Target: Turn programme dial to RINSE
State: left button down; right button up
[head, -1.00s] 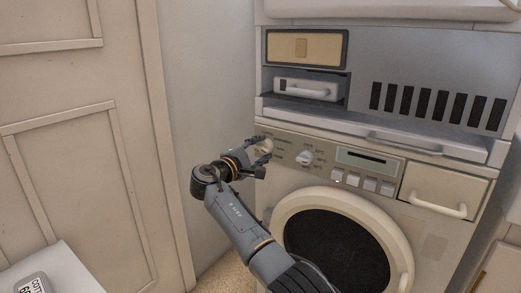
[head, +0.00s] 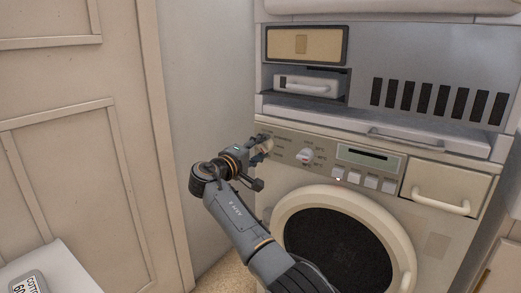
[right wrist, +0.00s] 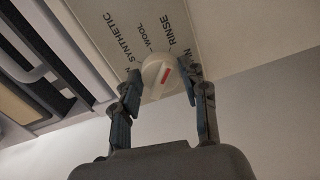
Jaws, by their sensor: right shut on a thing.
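My right gripper (right wrist: 160,84) is shut on the dial, with one finger at each side. In the head view this gripper (head: 262,147) is at the panel's left end and covers most of the dial. My left gripper is not in view.
A second knob (head: 305,156) is just right of my gripper, with a display (head: 368,156) and several buttons beyond. A detergent drawer (head: 443,188) is at the right. The round door (head: 285,215) is below. A wall (head: 205,110) rises close on the left.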

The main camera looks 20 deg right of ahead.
jog(key=o, duration=1.2)
jog(key=shift+c, duration=0.2)
jog(key=v, duration=1.2)
